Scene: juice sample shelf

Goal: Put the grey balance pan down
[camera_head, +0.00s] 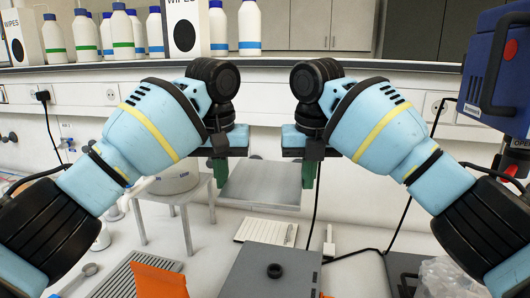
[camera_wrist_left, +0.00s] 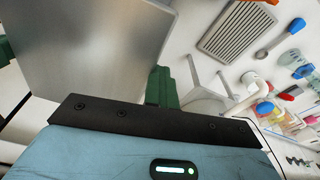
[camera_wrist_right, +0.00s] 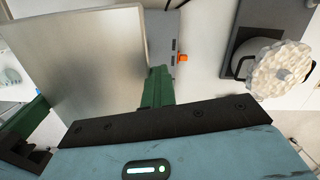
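The grey balance pan (camera_head: 262,183) is a flat square metal plate, held up in the air between my two grippers. My left gripper (camera_head: 220,172) has its green fingers at the pan's left edge, and my right gripper (camera_head: 308,174) has its fingers at the right edge. Both look shut on the pan's sides. The pan fills the upper left of the left wrist view (camera_wrist_left: 85,50) and of the right wrist view (camera_wrist_right: 80,60). A grey balance body (camera_head: 255,284) with a black round support (camera_head: 275,271) on top stands bare on the bench, nearer me than the pan.
A notepad with a pen (camera_head: 265,231) lies behind the balance. A white stand (camera_head: 165,198) is at the left. An orange object (camera_head: 160,281) and a slotted grey tray (camera_head: 125,276) lie front left. A blue device (camera_head: 500,65) is at the right. Bottles line the shelf.

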